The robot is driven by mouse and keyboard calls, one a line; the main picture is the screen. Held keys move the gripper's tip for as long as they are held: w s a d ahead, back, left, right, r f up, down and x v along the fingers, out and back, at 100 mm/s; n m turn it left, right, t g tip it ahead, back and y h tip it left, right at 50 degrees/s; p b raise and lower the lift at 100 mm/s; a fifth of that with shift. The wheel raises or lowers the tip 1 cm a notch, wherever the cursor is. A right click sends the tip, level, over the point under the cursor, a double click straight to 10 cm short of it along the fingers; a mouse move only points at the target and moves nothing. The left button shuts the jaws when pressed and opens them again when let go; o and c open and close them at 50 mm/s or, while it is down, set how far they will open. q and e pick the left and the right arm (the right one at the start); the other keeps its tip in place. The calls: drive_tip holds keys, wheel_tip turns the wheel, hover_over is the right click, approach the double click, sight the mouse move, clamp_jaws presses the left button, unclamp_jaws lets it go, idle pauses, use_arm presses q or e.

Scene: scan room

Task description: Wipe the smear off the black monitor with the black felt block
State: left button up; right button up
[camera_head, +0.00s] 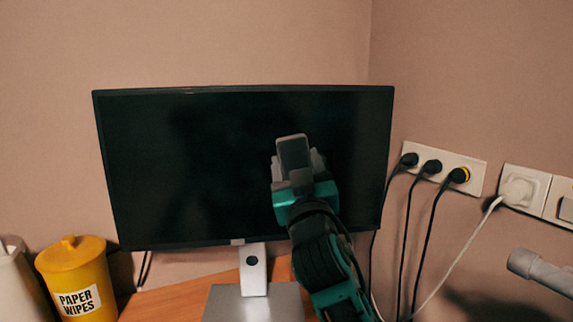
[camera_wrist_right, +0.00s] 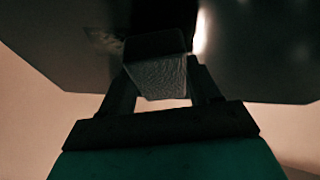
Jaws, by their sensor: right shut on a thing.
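The black monitor (camera_head: 190,160) stands upright on a silver stand, and its screen fills the middle of the head view. My right gripper (camera_head: 297,166) is in front of the right half of the screen, shut on the black felt block (camera_head: 293,152). In the right wrist view the block (camera_wrist_right: 160,72) sits between the fingers, at or very close to the screen (camera_wrist_right: 250,60); I cannot tell if it touches. A faint dark patch (camera_wrist_right: 103,38) on the screen left of the block may be the smear. No clear smear shows in the head view. My left gripper is out of view.
A yellow paper wipes tub (camera_head: 75,265) and a pale container (camera_head: 18,280) stand at the lower left. Wall sockets (camera_head: 445,168) with black plugs and hanging cables are right of the monitor. A white plug (camera_head: 517,191) sits farther right. The wooden desk (camera_head: 170,297) shows below.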

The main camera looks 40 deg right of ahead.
sight(256, 155)
drive_tip(key=shift+s+d+p, duration=0.25)
drive_tip(key=shift+s+d, duration=0.35)
drive_tip(key=shift+d, duration=0.35)
drive_tip(key=shift+s+d+p, duration=0.2)
drive_tip(key=shift+s+d, duration=0.4)
drive_tip(key=shift+d, duration=0.4)
drive_tip(key=shift+s+d+p, duration=0.25)
drive_tip(key=shift+s+d, duration=0.35)
drive_tip(key=shift+d, duration=0.45)
drive_tip(key=shift+w+a, duration=1.15)
drive_tip(key=shift+a, duration=0.2)
drive_tip(key=shift+w+a, duration=1.1)
drive_tip(key=shift+a, duration=0.25)
drive_tip(key=shift+w+a+b, duration=0.35)
drive_tip(key=shift+w+a, duration=0.25)
drive_tip(key=shift+a, duration=0.4)
drive_tip(key=shift+w+a+b, duration=0.3)
drive_tip(key=shift+w+a, duration=0.35)
drive_tip(key=shift+a, duration=0.3)
drive_tip(key=shift+w+a+b, duration=0.35)
drive_tip(key=shift+w+a, duration=0.25)
drive_tip(key=shift+a, duration=0.4)
